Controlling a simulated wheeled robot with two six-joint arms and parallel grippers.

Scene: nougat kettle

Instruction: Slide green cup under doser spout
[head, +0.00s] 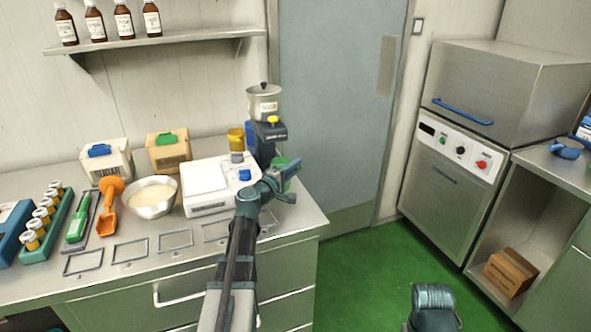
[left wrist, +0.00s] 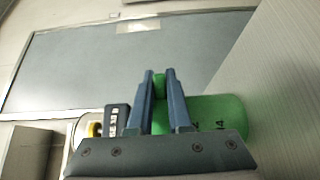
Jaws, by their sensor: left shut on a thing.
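The green cup (head: 281,161) is at the right end of the counter, mostly hidden behind my left gripper (head: 289,178). In the left wrist view, the green cup (left wrist: 228,118) shows beside and behind the fingers. My left gripper (left wrist: 160,80) is shut on a narrow green part of it, apparently the handle. The doser has a steel hopper (head: 264,104) above a dark body (head: 271,132) with a yellow knob, just above and behind the cup. I cannot make out the spout or whether the cup is under it.
An orange scoop (head: 107,208), a green-lidded box (head: 168,150) and an amber jar (head: 236,139) are nearby. The counter's right edge is close to the cup.

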